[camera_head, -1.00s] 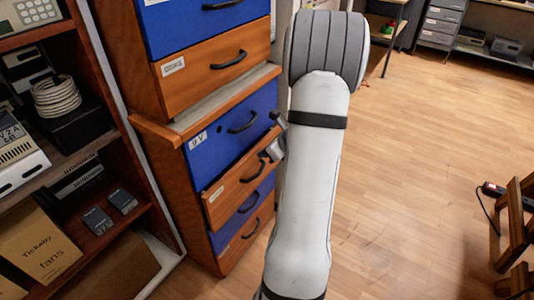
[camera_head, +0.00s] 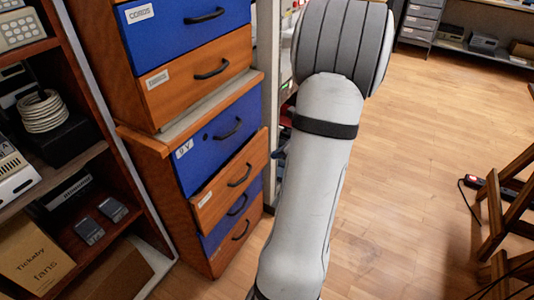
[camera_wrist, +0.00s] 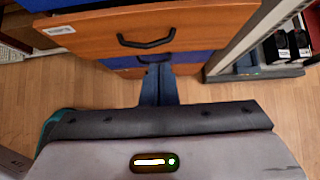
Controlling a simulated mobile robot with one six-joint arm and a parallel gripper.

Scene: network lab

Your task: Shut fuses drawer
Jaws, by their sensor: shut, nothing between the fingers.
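An orange drawer (camera_head: 232,182) in the lower part of the cabinet sticks out past the drawers around it; its label is too small to read, so I cannot confirm it is the fuses drawer. It has a black bar handle (camera_head: 239,176). An orange drawer front with a black handle (camera_wrist: 146,42) and a white label also fills the top of the wrist view. My gripper (camera_wrist: 158,72) is shut and empty, its fingers pointing toward the cabinet just below that handle in the picture. In the head view my arm hides most of the gripper.
The blue drawer marked 9V (camera_head: 222,138) sits above the jutting drawer, and another blue drawer (camera_head: 233,213) below. A shelf unit (camera_head: 75,165) stands left of the cabinet. Open wooden floor (camera_head: 420,160) lies to the right, with wooden legs (camera_head: 505,215) at the far right.

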